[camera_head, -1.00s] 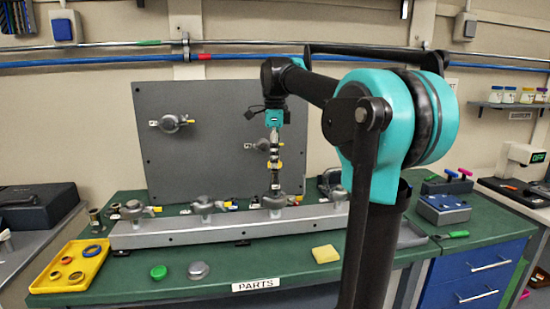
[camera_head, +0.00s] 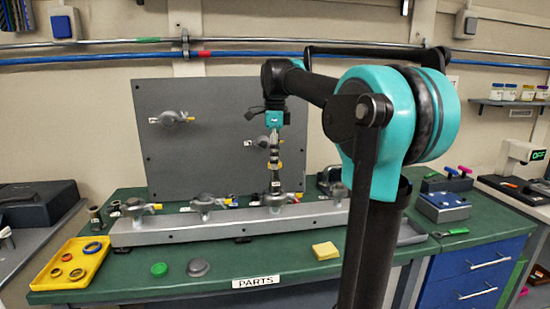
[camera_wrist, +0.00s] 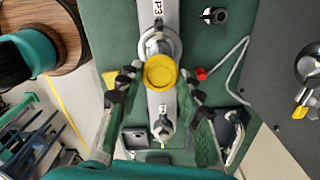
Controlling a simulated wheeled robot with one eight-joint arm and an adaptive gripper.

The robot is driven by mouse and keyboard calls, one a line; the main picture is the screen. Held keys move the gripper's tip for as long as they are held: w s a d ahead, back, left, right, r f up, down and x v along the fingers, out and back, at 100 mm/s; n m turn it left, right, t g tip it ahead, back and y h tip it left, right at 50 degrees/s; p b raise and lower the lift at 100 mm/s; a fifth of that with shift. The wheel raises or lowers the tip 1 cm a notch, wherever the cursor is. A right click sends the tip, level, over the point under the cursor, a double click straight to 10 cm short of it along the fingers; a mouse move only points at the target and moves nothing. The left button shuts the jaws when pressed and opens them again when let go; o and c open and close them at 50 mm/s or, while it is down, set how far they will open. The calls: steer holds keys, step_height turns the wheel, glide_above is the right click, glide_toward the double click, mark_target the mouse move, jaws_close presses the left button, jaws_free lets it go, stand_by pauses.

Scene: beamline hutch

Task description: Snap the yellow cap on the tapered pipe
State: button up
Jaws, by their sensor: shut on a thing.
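My gripper (camera_wrist: 159,78) points down and is shut on the yellow cap (camera_wrist: 160,72), a round yellow disc between the two dark fingers in the wrist view. In the head view my gripper (camera_head: 275,185) is over the third grey pipe fitting (camera_head: 274,202) from the left on the long grey rail. In the wrist view the grey metal fitting (camera_wrist: 157,43) shows just past the cap, near a P3 label. The cap covers what lies beneath it. I cannot tell whether it touches the tapered pipe.
Several similar fittings stand along the rail (camera_head: 190,234). A grey panel (camera_head: 210,100) with mounted valves stands behind. A yellow tray (camera_head: 45,284) of rings is at left.

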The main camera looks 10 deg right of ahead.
steer(key=o, duration=0.8)
steer(key=shift+o, duration=0.2)
